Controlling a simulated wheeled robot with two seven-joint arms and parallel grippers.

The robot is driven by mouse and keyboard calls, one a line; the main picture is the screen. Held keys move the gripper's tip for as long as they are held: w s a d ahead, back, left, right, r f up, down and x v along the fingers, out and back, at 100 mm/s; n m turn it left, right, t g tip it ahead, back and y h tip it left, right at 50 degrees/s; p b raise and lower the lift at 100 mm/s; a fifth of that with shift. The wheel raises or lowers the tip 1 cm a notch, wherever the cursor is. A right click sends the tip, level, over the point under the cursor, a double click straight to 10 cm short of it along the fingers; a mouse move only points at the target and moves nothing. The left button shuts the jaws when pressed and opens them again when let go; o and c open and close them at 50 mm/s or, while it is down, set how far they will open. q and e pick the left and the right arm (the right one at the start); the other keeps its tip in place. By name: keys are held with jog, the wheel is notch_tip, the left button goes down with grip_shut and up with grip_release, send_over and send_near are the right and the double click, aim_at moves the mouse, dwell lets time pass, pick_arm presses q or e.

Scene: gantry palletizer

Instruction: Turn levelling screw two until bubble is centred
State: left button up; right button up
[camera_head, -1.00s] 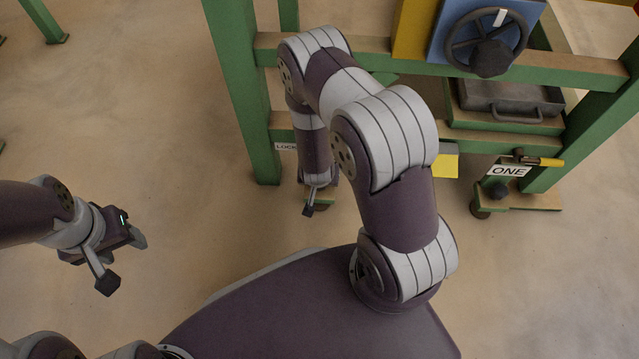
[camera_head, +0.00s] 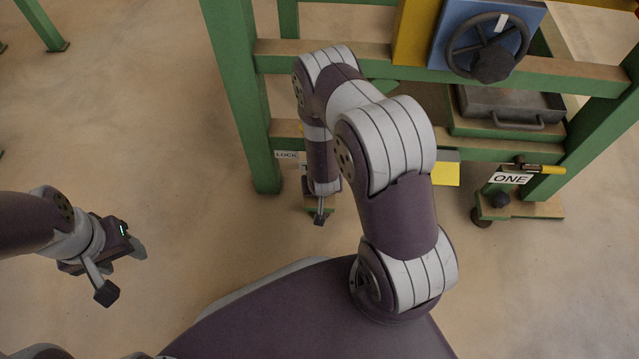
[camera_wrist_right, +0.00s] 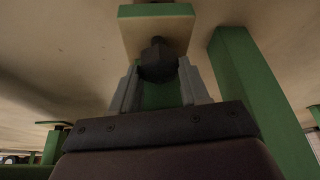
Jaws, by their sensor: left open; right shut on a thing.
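In the right wrist view, a dark faceted screw knob (camera_wrist_right: 158,62) on a threaded stub sits between the fingers of my right gripper (camera_wrist_right: 158,88), which is shut on it. A pale plate with a green edge (camera_wrist_right: 157,25) lies directly beyond the knob. No number shows on this screw. In the head view, the right forearm hides most of the spot, and a dark fingertip shows at its lower end. My left gripper (camera_head: 122,271) is open and empty, over bare floor at the left. I cannot make out a bubble in either view.
The green frame (camera_head: 240,110) stands ahead, with a LOCK tag (camera_head: 286,155) on its left. At its right foot are a ONE label (camera_head: 510,178) and another dark knob (camera_head: 500,199). A handwheel (camera_head: 491,62) and a grey tray (camera_head: 512,104) sit above.

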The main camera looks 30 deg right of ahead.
jog(key=shift+s+r+n+p, duration=0.1)
jog(key=shift+r+n+p, duration=0.2)
jog(key=shift+n, duration=0.3)
jog(key=shift+f+n+y, duration=0.3)
jog(key=shift+n+y, duration=0.2)
jog(key=shift+n, duration=0.1)
jog(key=o, duration=1.1)
jog(key=shift+c, duration=0.2)
pick_arm(q)
jog(key=shift+r, duration=0.9)
